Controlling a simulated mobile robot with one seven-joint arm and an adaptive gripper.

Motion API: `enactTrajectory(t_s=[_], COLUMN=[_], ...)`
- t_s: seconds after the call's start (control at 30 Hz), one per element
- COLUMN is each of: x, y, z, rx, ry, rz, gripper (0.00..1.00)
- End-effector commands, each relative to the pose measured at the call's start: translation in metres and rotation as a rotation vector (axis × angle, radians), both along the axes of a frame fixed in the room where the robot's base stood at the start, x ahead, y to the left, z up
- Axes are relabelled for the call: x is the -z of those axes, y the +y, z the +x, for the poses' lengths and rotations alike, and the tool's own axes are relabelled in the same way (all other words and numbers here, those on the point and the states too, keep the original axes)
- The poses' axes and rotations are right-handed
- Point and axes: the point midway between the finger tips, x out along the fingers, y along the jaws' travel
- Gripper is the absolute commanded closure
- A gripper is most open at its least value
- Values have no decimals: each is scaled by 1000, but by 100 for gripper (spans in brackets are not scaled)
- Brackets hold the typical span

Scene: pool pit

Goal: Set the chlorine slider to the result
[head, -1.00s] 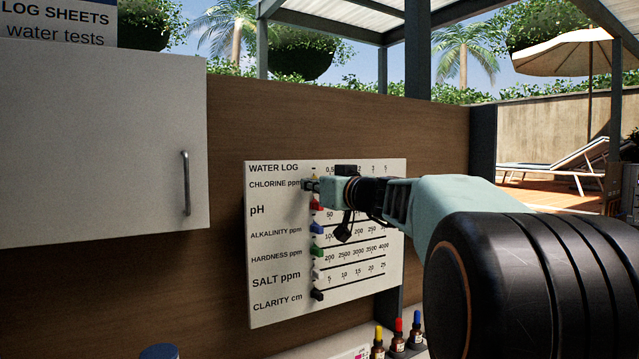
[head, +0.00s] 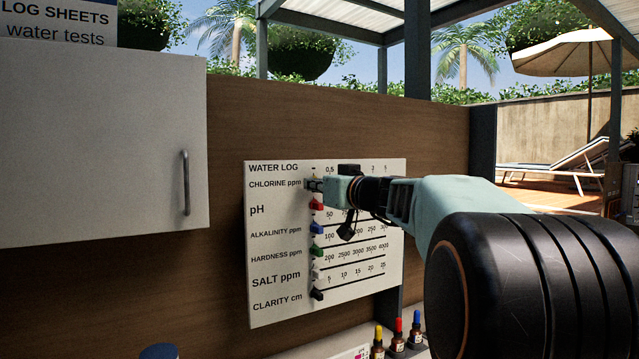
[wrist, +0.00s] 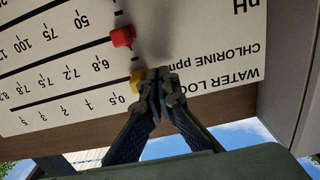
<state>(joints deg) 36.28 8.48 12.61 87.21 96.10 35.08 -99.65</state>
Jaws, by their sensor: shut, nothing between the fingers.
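The white water log board (head: 345,300) hangs on the brown wall, with rows of scales and sliders. The yellow chlorine slider (wrist: 137,78) sits at the low end of its scale, by the 0.5 mark, in the wrist view. In the head view my gripper mostly hides it. My gripper (head: 309,185) is shut and empty at the CHLORINE ppm row. In the wrist view its fingertips (wrist: 158,76) are right beside the yellow slider, on the label side. I cannot tell whether they touch it.
The red pH slider (head: 316,205) is close below, with blue (head: 316,228), green (head: 316,252) and black (head: 317,294) sliders further down. A white cabinet (head: 90,150) is at left. Dropper bottles (head: 398,337) stand below the board.

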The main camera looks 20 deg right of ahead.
Motion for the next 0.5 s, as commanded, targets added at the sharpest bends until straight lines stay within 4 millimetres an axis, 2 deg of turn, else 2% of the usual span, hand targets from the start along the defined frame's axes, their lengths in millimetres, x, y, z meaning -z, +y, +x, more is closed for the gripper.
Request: enactTrajectory(t_s=[0.5], x=[0], y=[-32], z=[6], rx=[2], ry=[0], rz=[0], gripper=[100])
